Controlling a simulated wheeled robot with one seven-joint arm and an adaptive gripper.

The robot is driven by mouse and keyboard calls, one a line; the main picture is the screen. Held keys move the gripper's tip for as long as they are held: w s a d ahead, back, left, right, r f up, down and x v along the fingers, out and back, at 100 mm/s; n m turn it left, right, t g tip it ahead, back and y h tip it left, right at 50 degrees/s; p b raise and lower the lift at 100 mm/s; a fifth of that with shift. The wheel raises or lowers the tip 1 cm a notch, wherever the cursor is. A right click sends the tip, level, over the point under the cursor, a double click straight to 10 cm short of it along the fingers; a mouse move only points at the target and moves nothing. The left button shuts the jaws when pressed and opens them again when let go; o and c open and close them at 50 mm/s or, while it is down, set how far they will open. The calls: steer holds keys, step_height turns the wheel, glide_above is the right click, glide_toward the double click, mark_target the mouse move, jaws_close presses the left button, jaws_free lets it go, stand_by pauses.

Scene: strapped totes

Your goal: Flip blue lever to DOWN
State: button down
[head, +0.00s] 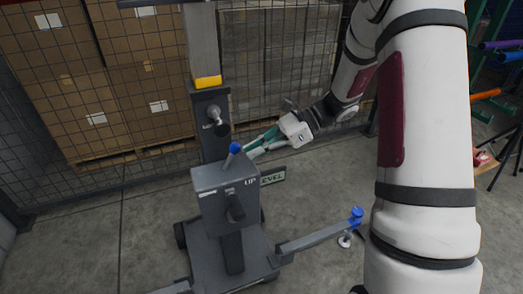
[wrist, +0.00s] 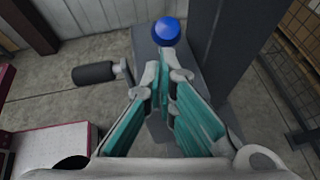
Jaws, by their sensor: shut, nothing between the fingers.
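The blue lever's round knob (head: 234,148) sticks up on a short stem from the top of a grey box (head: 212,180), beside the word UP on the box. The knob also shows at the top of the wrist view (wrist: 166,31). My gripper (head: 250,153) comes in from the right, with its fingertips just right of the knob. In the wrist view its teal-padded fingers (wrist: 168,78) meet near the tips, shut and empty, just short of the knob. I cannot tell whether the tips touch the lever.
A black handle (head: 236,208) sticks out of the box's front. Behind the box rises a grey mast (head: 202,45) with a yellow band. A stand leg (head: 318,238) reaches right to another blue knob (head: 357,214). Wire mesh and stacked cartons (head: 143,88) stand behind. The floor at left is clear.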

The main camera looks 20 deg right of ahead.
steer(key=shift+r, duration=0.1)
steer(key=shift+a+r+h+p, duration=0.2)
steer(key=shift+h+p, duration=0.1)
steer(key=shift+p, duration=0.3)
